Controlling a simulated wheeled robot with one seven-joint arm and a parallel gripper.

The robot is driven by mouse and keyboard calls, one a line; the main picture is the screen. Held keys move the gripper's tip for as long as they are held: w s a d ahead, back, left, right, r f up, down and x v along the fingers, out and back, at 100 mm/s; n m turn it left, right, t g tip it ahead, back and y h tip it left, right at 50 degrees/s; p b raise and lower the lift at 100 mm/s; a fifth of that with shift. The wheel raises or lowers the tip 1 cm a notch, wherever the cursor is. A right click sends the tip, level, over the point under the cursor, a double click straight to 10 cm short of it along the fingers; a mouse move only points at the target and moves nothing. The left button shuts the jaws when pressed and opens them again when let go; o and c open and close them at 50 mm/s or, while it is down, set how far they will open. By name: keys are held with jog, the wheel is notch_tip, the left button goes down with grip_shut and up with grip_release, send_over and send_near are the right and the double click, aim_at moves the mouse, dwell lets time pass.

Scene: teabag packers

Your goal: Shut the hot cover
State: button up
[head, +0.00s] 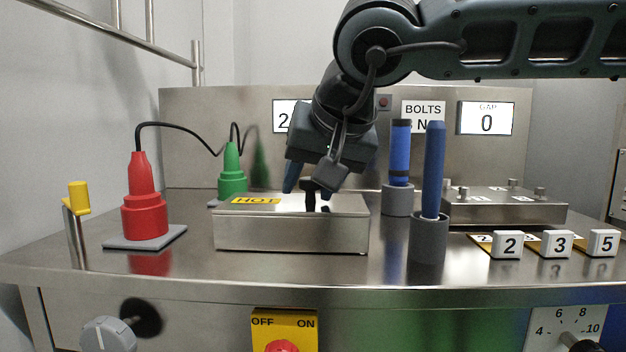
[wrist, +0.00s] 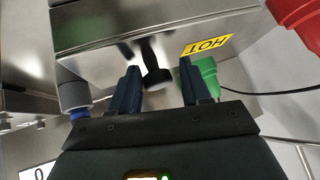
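The hot cover (head: 236,206) is the shiny metal top with a yellow HOT label on the metal box (head: 290,233), in the middle of the bench. The cover looks level; I cannot tell whether it is fully seated. A black knob (head: 311,188) stands on it, partly hidden by my gripper in the head view. My gripper (head: 306,188) is above the cover, pointing down. In the wrist view my gripper (wrist: 159,70) has its two dark fingers apart, one on each side of the knob (wrist: 155,72), with visible gaps.
A red plug (head: 145,205) and a green plug (head: 232,172) stand left and behind. Blue rods in grey holders (head: 429,238) stand close on the right, near a bolted metal plate (head: 505,208) and number blocks (head: 508,245).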

jog(key=shift+s+d+f, duration=0.15)
jog(key=shift+f, duration=0.3)
jog(key=shift+s+d+f, duration=0.1)
jog(key=shift+f, duration=0.3)
jog(key=w+r+p+v, duration=0.1)
jog(key=p+v, duration=0.1)
jog(key=v, duration=0.6)
jog(key=shift+s+a+r+p, duration=0.25)
jog(key=shift+p, duration=0.15)
